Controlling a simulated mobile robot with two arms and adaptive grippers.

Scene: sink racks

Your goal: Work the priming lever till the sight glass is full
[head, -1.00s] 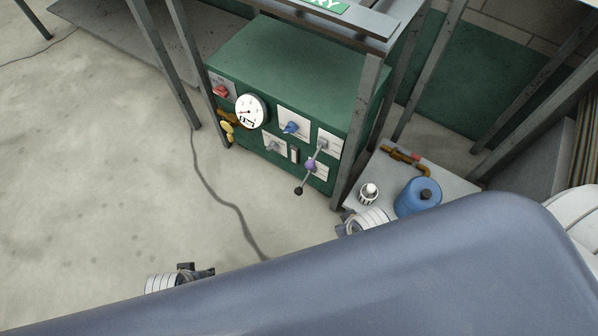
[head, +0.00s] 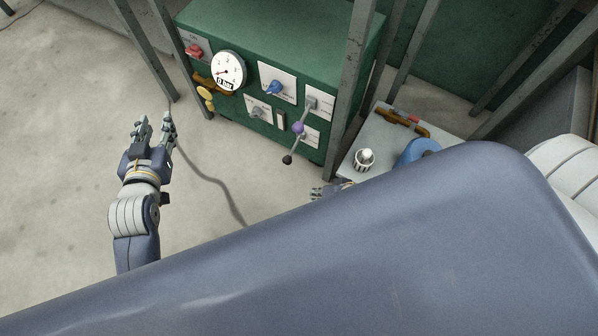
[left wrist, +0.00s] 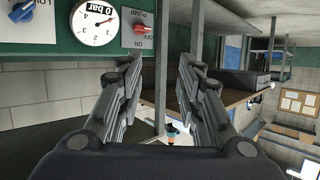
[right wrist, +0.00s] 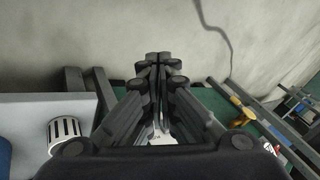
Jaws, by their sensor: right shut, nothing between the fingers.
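The priming lever, a thin rod with a black ball end (head: 287,160) and a purple collar (head: 298,128), hangs slanting down to the left on the front of the green unit (head: 250,35). A narrow pale upright slot, apparently the sight glass (head: 281,120), sits left of the lever; its level is too small to read. My left gripper (head: 154,122) is open and empty, left of the unit and apart from it; its spread fingers show in the left wrist view (left wrist: 160,65). My right gripper (head: 322,191) is below right of the lever, partly hidden by my body; the right wrist view shows it shut and empty (right wrist: 158,58).
The panel also has a gauge (head: 228,70) reading 0 bar, a red switch (head: 193,51), a blue knob (head: 274,88) and a yellow valve handle (head: 206,95). Grey frame legs (head: 345,100) flank the unit. A white ribbed cup (head: 364,160) and a blue container (head: 418,151) stand at right.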

